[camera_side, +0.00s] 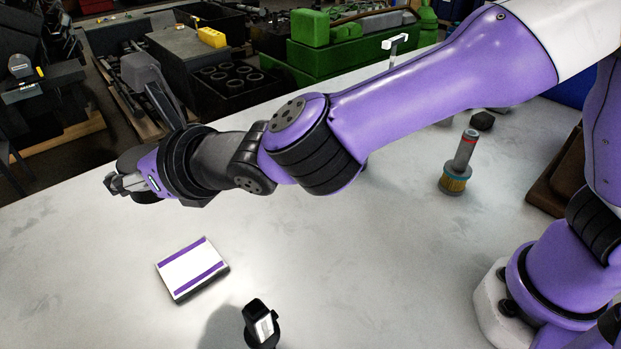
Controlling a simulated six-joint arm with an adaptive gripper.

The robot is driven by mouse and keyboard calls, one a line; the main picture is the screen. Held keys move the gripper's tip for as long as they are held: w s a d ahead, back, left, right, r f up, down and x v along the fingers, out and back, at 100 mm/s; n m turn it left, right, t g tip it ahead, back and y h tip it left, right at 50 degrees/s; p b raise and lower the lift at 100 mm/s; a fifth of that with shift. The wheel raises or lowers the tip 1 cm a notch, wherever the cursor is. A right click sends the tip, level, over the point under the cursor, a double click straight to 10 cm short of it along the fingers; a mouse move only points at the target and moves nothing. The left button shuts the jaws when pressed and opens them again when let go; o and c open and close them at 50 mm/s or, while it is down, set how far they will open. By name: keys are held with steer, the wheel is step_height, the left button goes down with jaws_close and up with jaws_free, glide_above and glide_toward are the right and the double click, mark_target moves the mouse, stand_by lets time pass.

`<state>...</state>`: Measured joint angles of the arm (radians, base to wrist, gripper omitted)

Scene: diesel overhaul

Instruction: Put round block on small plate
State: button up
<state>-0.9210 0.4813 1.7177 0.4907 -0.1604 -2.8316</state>
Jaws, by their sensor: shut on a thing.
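My gripper (116,184) is at the left end of my outstretched arm, above the far left part of the table. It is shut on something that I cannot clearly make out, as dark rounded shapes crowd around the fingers. I cannot identify the round block for certain. A flat white rectangular piece with two purple stripes and a dark edge (192,269) lies on the table, below and right of my gripper in the picture. It may be the small plate; its top is bare. My gripper is apart from it.
A grey and brass cylindrical part (459,163) stands upright on the right, with a small dark faceted lump (482,120) behind it. A black stand-like object (261,325) is at the front. The pale tabletop (330,240) is clear between them. Green machinery (340,45) stands beyond.

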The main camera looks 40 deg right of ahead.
mark_target(185, 262)
step_height(185, 262, down, 16)
steer(key=shift+r, duration=0.15)
stand_by(0.4)
steer(key=o, duration=1.5)
steer(key=shift+f, duration=0.25)
